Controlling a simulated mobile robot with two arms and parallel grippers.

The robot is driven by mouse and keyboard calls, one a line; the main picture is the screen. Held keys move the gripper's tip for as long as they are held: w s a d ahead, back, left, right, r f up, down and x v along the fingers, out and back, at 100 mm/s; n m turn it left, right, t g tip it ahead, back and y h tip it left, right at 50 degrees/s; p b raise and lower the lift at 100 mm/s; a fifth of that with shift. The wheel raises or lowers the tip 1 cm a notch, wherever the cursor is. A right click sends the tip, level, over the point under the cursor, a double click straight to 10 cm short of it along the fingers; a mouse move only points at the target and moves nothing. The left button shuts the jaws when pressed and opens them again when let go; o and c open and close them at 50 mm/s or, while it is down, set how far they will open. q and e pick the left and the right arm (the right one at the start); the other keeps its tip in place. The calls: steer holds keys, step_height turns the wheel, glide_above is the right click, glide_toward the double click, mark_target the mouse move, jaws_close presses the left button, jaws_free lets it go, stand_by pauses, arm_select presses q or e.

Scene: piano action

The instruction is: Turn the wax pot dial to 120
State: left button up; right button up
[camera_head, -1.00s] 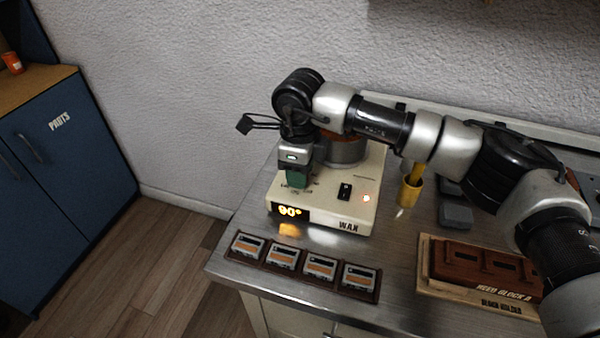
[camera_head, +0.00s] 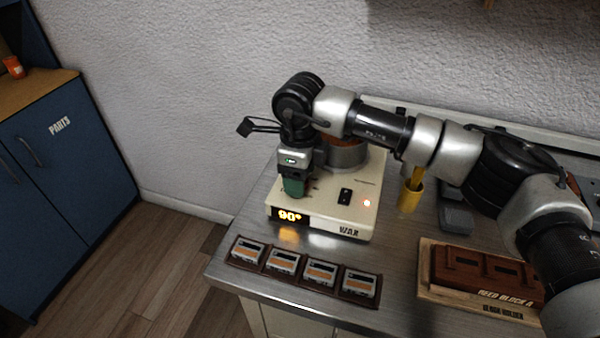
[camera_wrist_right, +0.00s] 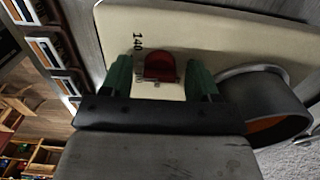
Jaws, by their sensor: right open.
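The wax pot unit (camera_head: 325,218) is a cream box on the metal counter, with a lit display (camera_head: 290,216) reading 90°, a black switch and a glowing orange light. Its grey pot (camera_head: 346,156) stands at the back. My right gripper (camera_head: 293,188) points down over the left part of the box and hides the dial in the head view. In the right wrist view the red dial (camera_wrist_right: 160,67) lies between the green fingertips of my right gripper (camera_wrist_right: 160,80), which is open, with gaps beside the dial. A "140" mark shows near it. My left gripper is not in view.
A rack of several cassette-like blocks (camera_head: 302,270) lies along the front counter edge. A yellow cup with a tool (camera_head: 409,195) stands right of the wax unit. A wooden reed block in its holder (camera_head: 480,275) is at right. A blue cabinet (camera_head: 65,170) stands at left.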

step_height(320, 180, up, 11)
steer(key=b, duration=0.1)
stand_by(0.3)
